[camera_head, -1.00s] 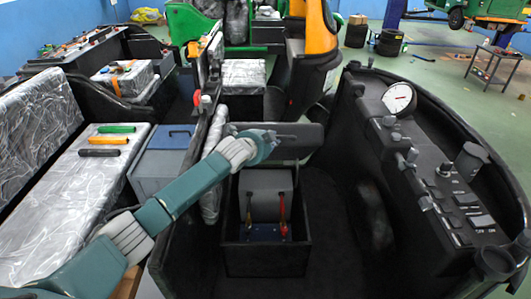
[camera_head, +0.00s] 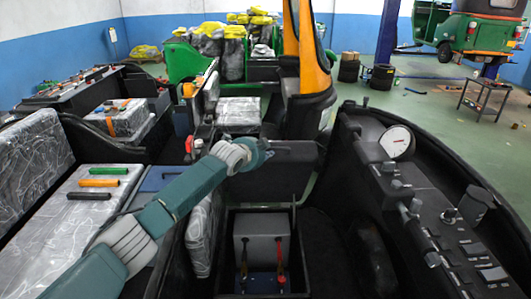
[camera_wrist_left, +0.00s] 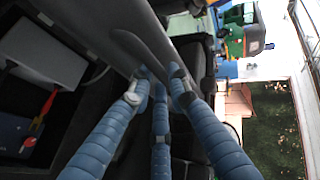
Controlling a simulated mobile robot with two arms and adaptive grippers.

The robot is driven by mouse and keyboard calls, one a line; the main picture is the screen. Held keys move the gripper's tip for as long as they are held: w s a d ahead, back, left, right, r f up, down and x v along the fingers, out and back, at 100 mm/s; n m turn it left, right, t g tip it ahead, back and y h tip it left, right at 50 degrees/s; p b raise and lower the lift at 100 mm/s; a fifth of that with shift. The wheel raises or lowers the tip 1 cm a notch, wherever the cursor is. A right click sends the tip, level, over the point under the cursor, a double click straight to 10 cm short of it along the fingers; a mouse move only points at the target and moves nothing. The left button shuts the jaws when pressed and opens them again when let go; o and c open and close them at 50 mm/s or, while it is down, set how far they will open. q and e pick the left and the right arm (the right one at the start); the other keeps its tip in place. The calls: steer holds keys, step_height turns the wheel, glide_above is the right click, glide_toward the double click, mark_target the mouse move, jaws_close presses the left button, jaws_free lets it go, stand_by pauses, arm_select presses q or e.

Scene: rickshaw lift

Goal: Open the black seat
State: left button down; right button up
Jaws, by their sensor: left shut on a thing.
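The black seat (camera_head: 280,175) is a dark panel raised behind an open black compartment (camera_head: 262,212) in the head view. My left gripper (camera_head: 260,151) is at the panel's upper edge, shut on it. In the left wrist view my left gripper's blue fingers (camera_wrist_left: 160,82) close around the edge of the seat (camera_wrist_left: 150,35), which looks grey there. Exactly where the fingertips touch is partly hidden. My right gripper is not in view.
A dashboard with a white gauge (camera_head: 398,142) runs along the right. An orange-and-black cab pillar (camera_head: 305,80) stands behind. Open green floor (camera_head: 425,105) lies beyond at right.

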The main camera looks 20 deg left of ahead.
arm_select(q)
steer(key=c, duration=1.6)
jaws_free()
steer(key=shift+r, duration=0.25)
steer(key=shift+s+d+r, duration=0.1)
steer(key=shift+s, duration=0.1)
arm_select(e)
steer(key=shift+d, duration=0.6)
arm_select(q)
steer(key=v, duration=1.2)
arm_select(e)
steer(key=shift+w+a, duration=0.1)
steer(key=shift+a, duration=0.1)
